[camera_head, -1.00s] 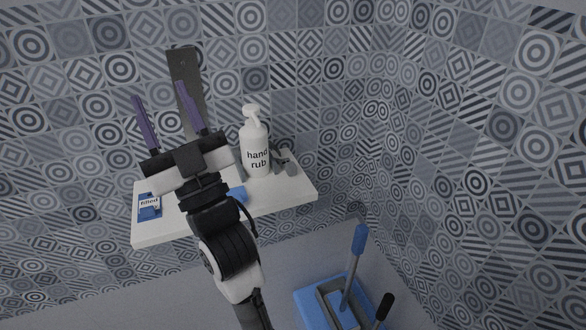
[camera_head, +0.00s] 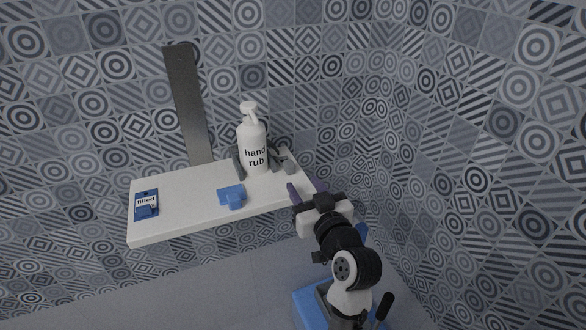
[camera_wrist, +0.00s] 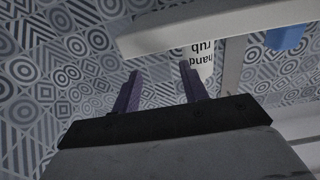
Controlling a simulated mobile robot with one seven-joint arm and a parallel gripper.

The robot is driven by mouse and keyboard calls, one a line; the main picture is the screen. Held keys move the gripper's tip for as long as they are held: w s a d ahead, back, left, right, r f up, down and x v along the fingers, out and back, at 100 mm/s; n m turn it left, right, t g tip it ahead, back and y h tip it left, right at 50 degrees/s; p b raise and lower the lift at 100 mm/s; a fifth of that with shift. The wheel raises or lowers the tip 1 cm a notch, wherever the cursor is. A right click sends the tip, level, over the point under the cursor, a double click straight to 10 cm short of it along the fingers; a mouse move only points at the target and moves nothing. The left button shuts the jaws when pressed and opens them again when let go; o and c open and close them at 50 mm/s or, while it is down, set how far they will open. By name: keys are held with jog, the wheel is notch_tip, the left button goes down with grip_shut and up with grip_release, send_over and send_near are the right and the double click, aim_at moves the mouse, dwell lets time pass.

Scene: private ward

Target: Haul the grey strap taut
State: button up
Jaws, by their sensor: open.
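A long flat dark-grey strip (camera_head: 187,105), the only thing here that looks like the grey strap, stands up from the back of the white shelf against the patterned wall. It leans slightly, with a small hole near its top. I cannot tell how its lower end is fixed. My gripper (camera_head: 306,188), with purple fingers, is at the shelf's right end, well to the right of the strip and below it. In the wrist view the two fingers (camera_wrist: 160,68) are apart with nothing between them.
The white shelf (camera_head: 180,222) holds a hand rub bottle (camera_head: 254,147) between grey brackets, a blue block (camera_head: 231,195) and a blue "filled" label piece (camera_head: 146,205). A blue base with a black-knobbed lever (camera_head: 384,305) is lower right, partly behind my arm.

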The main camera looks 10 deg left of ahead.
aim_at(292, 166)
jog(key=p+x, duration=0.1)
jog(key=x, duration=0.6)
jog(key=shift+w+a+p, duration=0.25)
jog(key=shift+w+p, duration=0.05)
jog(key=shift+p, duration=0.05)
jog(key=shift+c, duration=0.4)
grip_shut()
